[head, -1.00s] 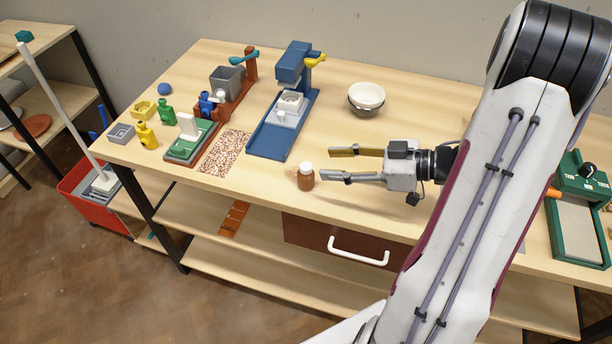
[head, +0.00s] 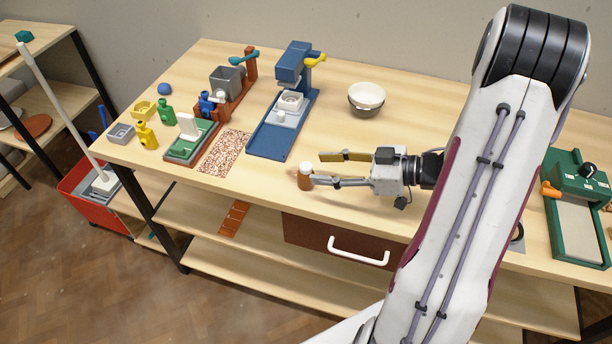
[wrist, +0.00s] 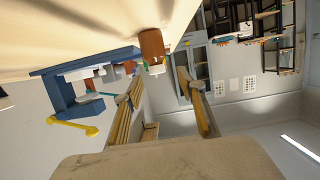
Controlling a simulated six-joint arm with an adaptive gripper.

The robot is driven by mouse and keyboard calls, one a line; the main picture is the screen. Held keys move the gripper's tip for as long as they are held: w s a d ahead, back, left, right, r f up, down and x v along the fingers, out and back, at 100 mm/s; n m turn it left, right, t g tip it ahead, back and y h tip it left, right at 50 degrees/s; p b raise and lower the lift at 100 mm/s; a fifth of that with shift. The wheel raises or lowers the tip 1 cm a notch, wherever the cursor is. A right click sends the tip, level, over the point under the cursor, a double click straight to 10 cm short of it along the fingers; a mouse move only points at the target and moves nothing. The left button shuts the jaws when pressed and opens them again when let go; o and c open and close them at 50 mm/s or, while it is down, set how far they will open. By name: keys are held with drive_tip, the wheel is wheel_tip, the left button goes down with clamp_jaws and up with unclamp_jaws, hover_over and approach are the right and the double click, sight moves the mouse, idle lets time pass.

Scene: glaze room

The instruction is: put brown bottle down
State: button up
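The brown bottle (head: 304,182) has a white cap and stands upright on the table near its front edge. In the wrist view, which is upside down, the bottle (wrist: 151,43) shows beyond my fingertips, roughly in line with the gap between them. My gripper (head: 318,169) is open, with its two fingers wide apart and nothing between them. It lies level, low over the table, just right of the bottle. In the head view the nearer fingertip meets the bottle's right side; I cannot tell whether they touch.
A speckled mat (head: 225,153) and a blue press-like stand (head: 271,139) are behind and left of the bottle. Stacked bowls (head: 366,97) stand farther back. A green device (head: 580,200) is at right. The table between bottle and bowls is clear.

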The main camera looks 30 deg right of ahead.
sight(306, 166)
drive_tip(key=shift+w+a+f, duration=0.1)
drive_tip(key=shift+w+a, duration=0.05)
idle(0.3)
drive_tip(key=shift+d+f+x, duration=0.1)
drive_tip(key=shift+f+x, duration=0.05)
drive_tip(key=shift+x, duration=0.75)
drive_tip(key=shift+d+f+x, duration=0.1)
drive_tip(key=shift+f+x, duration=0.05)
drive_tip(key=shift+x, duration=1.6)
clamp_jaws()
